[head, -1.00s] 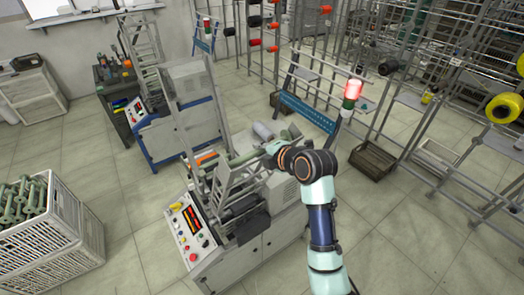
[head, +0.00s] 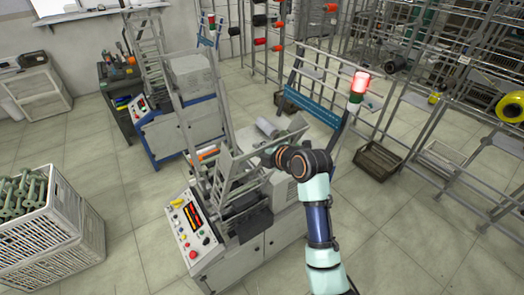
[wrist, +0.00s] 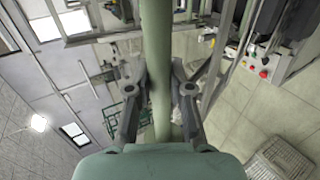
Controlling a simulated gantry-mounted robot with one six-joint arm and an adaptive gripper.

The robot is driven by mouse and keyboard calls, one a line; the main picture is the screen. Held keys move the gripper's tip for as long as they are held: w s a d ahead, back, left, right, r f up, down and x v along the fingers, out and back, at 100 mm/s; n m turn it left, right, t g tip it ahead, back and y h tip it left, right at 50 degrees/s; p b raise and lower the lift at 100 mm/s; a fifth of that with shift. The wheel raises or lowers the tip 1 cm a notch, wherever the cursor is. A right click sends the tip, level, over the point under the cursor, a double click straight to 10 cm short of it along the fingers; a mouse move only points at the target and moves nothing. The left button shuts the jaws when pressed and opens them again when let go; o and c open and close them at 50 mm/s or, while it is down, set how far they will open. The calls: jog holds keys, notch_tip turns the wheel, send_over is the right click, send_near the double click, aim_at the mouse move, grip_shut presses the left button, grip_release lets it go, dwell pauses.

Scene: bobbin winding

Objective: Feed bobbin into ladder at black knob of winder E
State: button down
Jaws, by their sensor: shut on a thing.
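My gripper (wrist: 158,106) is shut on a green bobbin (wrist: 159,45). The bobbin's tube runs up between the two fingers in the wrist view, and its far end is cut off by the frame. In the head view my arm largely hides the gripper and bobbin, over the top of the front winder (head: 250,249). That winder's inclined metal ladder (head: 183,125) rises to the left of the gripper. Its control panel (head: 187,227) has red and yellow controls and dark ones. I cannot read a winder letter or single out the black knob.
A white crate (head: 70,248) of green bobbins stands at lower left. A second winder (head: 180,133) with its own ladder stands behind. Open tiled floor lies around the front winder.

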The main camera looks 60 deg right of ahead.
dwell(0.3)
jog(key=f+b, duration=0.1)
jog(key=w+f+b, duration=0.1)
jog(key=d+f+b, duration=0.1)
jog(key=shift+w+f, duration=0.25)
jog(key=shift+f, duration=0.1)
dwell(0.5)
jog(key=c, duration=1)
grip_release()
jog(key=o, duration=0.3)
jog(key=shift+o, duration=0.2)
dwell(0.4)
